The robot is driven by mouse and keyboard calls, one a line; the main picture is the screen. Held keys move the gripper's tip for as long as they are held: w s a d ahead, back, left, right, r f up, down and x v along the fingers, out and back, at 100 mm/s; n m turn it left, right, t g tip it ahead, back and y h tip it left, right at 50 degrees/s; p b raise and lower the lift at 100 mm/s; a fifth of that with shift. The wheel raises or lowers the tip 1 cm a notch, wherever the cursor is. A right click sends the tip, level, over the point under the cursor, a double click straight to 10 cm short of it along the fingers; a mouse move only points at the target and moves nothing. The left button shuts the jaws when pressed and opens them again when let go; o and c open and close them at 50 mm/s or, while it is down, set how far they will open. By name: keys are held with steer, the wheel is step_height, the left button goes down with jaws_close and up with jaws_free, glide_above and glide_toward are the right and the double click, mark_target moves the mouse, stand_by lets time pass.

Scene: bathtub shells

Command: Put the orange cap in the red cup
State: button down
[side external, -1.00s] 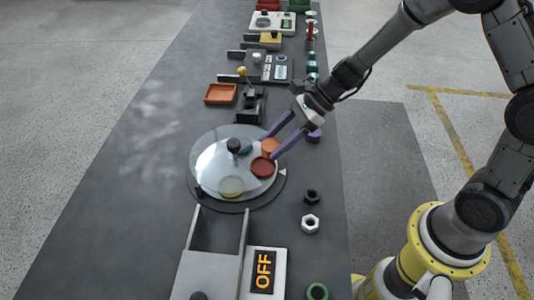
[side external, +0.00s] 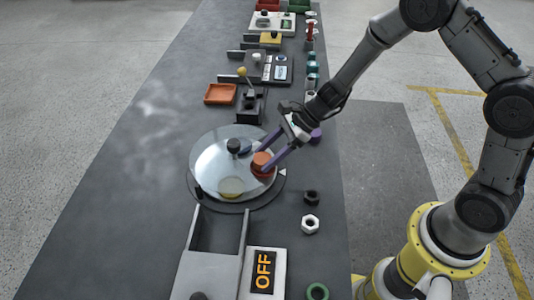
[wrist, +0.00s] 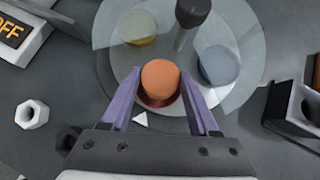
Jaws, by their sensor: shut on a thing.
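The orange cap (side external: 261,158) is held between the two purple fingers of my gripper (side external: 264,160). In the wrist view, the orange cap (wrist: 160,77) sits between the fingers (wrist: 160,88), which lie along its two sides. The red cup (side external: 263,172) is directly under the cap, on the right side of the round turntable. In the wrist view, only a reddish rim of the red cup (wrist: 157,103) shows below the cap; the rest is hidden. I cannot tell whether the cap touches the cup.
The turntable's clear disc (side external: 214,160) has a dark centre knob (side external: 234,146). A yellow cup (side external: 231,187) and a blue cup (wrist: 218,64) also sit there. A black lever box (side external: 251,105) stands behind; an OFF panel (side external: 264,270) is nearer. The table at left is clear.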

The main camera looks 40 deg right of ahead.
steer(key=shift+f, duration=0.5)
steer(key=shift+c, duration=0.7)
jaws_free()
steer(key=shift+r, duration=0.15)
steer(key=shift+r, duration=0.35)
steer(key=v, duration=1.2)
steer(key=shift+r, duration=0.2)
